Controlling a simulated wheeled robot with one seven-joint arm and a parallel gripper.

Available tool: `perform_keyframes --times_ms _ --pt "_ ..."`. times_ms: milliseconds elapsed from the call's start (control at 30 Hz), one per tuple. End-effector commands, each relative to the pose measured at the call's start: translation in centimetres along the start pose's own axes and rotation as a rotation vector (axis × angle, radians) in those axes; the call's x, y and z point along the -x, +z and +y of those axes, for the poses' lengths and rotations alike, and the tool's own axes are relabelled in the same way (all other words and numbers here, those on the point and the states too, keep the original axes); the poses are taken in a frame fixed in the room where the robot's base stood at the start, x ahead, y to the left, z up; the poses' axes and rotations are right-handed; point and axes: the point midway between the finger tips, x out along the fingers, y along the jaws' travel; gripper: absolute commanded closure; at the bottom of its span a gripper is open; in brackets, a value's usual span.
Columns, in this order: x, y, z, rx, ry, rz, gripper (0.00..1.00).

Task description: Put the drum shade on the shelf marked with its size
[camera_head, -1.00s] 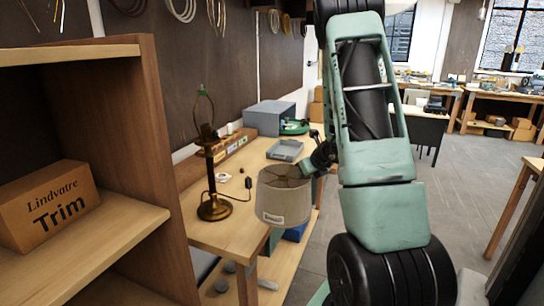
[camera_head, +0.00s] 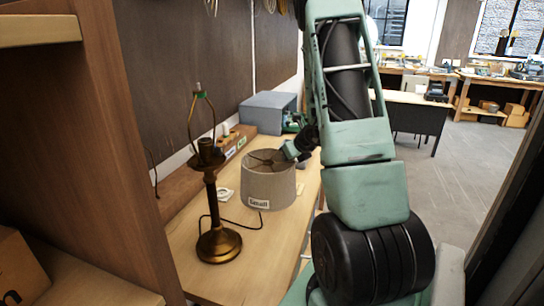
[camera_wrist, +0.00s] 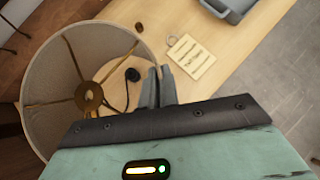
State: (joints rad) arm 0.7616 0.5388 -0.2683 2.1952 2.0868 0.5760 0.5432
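The drum shade (camera_head: 268,190) is grey fabric with a white label reading "Small". It appears held above the workbench (camera_head: 257,250), right of the brass lamp (camera_head: 218,243). My gripper (camera_head: 298,147) is at the shade's right upper rim. In the wrist view, the fingers (camera_wrist: 158,87) are close together on the rim of the shade (camera_wrist: 50,85), whose open top shows metal spokes and a central ring. The wooden shelf unit (camera_head: 110,140) stands at the left. No size mark shows on its visible boards.
A cardboard box (camera_head: 18,268) sits on the lower shelf board (camera_head: 85,290). A grey-blue box (camera_head: 267,112) stands at the bench's back. A tag (camera_wrist: 190,57) and a grey tray (camera_wrist: 232,8) lie on the bench. Open floor (camera_head: 455,175) is to the right.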

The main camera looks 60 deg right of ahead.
Motion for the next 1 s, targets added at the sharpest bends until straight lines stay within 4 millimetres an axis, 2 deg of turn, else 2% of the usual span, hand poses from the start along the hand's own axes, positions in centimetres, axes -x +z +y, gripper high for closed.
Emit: perform_keyframes --times_ms 400,567,833,1000 --pt "-3.7 -3.7 0.4 0.0 0.002 0.004 1.0" --pt "-4.4 -4.3 0.5 -0.001 0.002 0.002 1.0" --pt "-6.7 -6.6 0.7 -0.001 0.001 0.003 1.0" --pt "-7.1 -7.0 0.7 -0.001 0.0 -0.001 1.0"
